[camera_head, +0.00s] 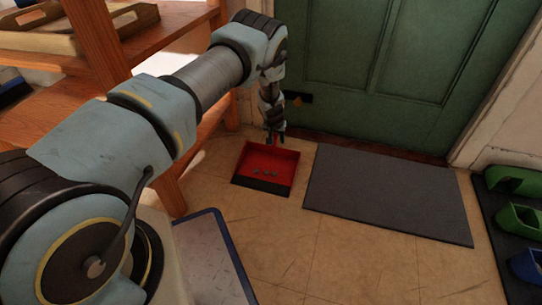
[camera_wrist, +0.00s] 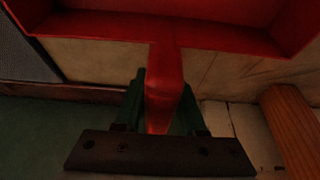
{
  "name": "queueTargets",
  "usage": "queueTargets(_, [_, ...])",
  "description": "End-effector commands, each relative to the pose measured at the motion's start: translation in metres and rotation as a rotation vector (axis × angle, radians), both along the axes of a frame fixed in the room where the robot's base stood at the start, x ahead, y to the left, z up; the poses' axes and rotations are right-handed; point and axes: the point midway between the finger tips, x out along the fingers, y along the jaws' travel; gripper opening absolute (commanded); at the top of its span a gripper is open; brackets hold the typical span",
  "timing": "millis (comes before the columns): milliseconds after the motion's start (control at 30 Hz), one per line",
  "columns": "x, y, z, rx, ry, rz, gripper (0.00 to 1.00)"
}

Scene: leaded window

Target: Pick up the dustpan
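The red dustpan (camera_head: 268,160) lies on the tiled floor in front of the green door, its open lip towards me. A few small grey bits lie in its pan. My gripper (camera_head: 275,136) is down at its far side, where the handle is, and hides most of that part in the head view. In the wrist view the red handle (camera_wrist: 165,85) runs between my two dark green fingers (camera_wrist: 164,95), one on each side. I cannot tell whether they press on it or stand slightly apart. The pan (camera_wrist: 215,30) fills the top of that view.
A grey mat (camera_head: 385,195) lies right of the dustpan. A wooden shelf unit (camera_head: 165,190) stands at left, its post close to my arm. A dark tray (camera_head: 500,215) with green and blue footwear is at far right.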

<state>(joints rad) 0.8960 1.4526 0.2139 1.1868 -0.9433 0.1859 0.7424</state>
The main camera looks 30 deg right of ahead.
Motion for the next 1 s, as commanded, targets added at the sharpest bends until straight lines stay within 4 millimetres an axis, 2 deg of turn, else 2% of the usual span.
queueTargets(33, [0.0, 0.0, 0.0, 0.0, 0.0, 0.0, 0.33])
queueTargets(333, [0.0, 0.0, 0.0, 0.0, 0.0, 0.0, 0.0])
queueTargets(833, [0.0, 0.0, 0.001, 0.0, 0.0, 0.0, 0.0])
queueTargets(1000, [0.001, -0.001, 0.019, -0.001, -0.002, -0.001, 0.0])
